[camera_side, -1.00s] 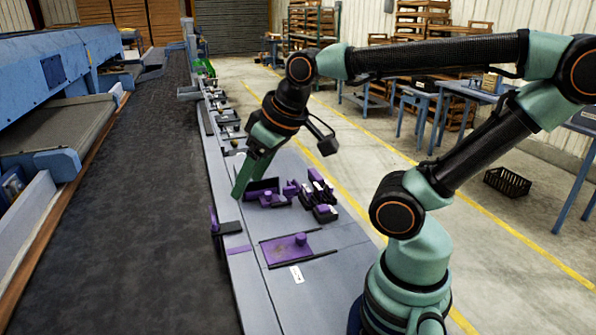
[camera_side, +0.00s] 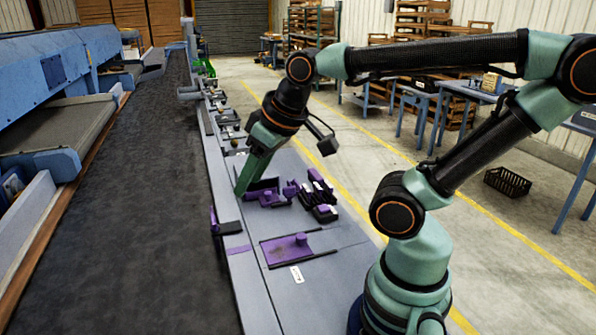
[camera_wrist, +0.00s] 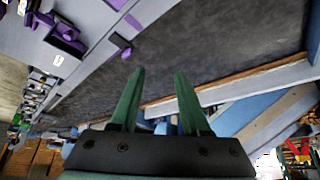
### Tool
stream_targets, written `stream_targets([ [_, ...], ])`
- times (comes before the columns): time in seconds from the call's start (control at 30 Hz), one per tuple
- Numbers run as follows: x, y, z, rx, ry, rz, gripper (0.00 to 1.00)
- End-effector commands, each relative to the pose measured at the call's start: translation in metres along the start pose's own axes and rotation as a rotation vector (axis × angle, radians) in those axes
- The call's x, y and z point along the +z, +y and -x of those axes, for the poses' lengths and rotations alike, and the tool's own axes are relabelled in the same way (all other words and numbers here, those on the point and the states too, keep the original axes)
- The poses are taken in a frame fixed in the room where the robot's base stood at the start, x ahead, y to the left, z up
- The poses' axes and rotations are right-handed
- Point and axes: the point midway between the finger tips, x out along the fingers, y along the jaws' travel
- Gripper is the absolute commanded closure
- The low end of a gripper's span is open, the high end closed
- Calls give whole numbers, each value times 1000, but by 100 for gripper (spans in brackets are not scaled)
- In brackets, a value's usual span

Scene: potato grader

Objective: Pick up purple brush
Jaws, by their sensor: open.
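My gripper (camera_side: 240,190) points down beside a group of purple parts on the grey bench; its two green fingers stand apart with nothing between them in the wrist view (camera_wrist: 160,72). Near its fingertips are a dark-and-purple block (camera_side: 264,186) and purple pieces with black parts (camera_side: 318,190). I cannot tell which purple piece is the brush. Another purple piece (camera_side: 213,221) stands at the bench's belt-side edge. In the wrist view, a small purple-and-dark piece (camera_wrist: 121,43) lies beyond the fingertips, to their left.
The dark conveyor belt (camera_side: 130,200) runs along the bench's left side. Several small stations line the bench farther back.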

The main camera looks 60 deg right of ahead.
Motion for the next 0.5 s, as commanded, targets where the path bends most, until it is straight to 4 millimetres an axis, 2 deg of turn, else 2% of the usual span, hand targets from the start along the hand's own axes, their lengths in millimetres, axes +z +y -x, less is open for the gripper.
stream_targets([
  [0.27,-4,6,-2,9,-2,-11,54],
  [0.37,-16,22,-7,34,-5,-43,54],
  [0.5,-40,67,-23,93,-11,-116,54],
])
